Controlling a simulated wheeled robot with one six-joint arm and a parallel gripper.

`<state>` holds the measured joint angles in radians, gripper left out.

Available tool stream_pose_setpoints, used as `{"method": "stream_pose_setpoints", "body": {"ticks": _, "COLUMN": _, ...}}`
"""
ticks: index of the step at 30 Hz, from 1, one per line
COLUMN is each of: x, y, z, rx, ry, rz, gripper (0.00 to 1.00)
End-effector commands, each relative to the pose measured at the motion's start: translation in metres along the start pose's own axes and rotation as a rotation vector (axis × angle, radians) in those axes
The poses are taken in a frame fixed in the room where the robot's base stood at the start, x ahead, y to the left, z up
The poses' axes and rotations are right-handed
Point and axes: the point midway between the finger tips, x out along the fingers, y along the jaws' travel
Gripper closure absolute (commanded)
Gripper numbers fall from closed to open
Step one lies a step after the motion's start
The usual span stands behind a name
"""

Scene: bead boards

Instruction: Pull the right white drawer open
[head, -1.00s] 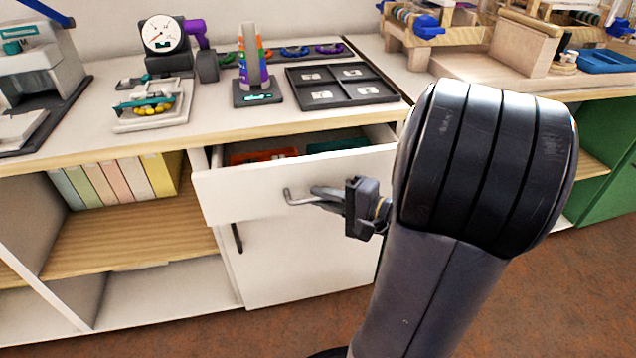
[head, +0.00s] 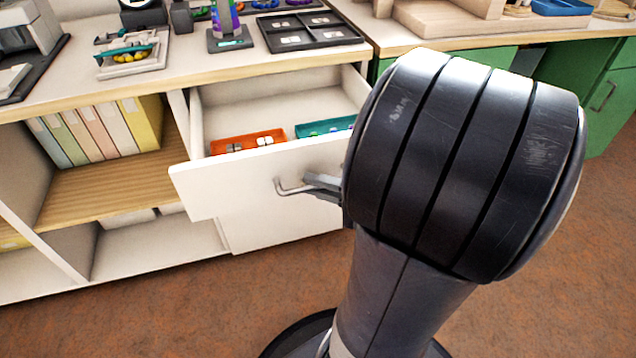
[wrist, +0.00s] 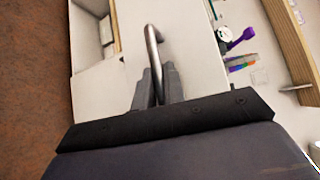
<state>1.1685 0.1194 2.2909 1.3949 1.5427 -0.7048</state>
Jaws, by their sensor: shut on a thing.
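The white drawer (head: 228,188) stands well out from the cabinet below the wooden-edged counter in the head view. An orange tray (head: 248,141) and a teal tray (head: 325,126) show inside it. Its metal bar handle (head: 283,189) is on the front panel; it also shows in the wrist view (wrist: 153,45). My gripper (head: 312,186) is shut on the handle, its fingers on either side of the bar in the wrist view (wrist: 156,88). My arm hides the right end of the drawer front and part of the gripper in the head view.
Left of the drawer, an open shelf (head: 105,185) holds several pastel binders (head: 100,130). A black compartment tray (head: 308,32) and other items stand on the counter above. Green cabinets (head: 590,90) are at the right. The brown floor (head: 150,325) in front is clear.

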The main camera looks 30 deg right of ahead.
Motion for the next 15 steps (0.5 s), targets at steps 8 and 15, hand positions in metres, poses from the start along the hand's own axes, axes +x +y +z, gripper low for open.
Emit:
{"method": "stream_pose_setpoints", "body": {"ticks": 8, "x": 0.0000, "y": 0.0007, "z": -0.0001, "rx": 0.000, "ry": 0.000, "rz": 0.002, "gripper": 1.00}}
{"method": "stream_pose_setpoints", "body": {"ticks": 15, "x": 0.0000, "y": 0.0004, "z": -0.0001, "rx": 0.000, "ry": 0.000, "rz": 0.001, "gripper": 0.74}}
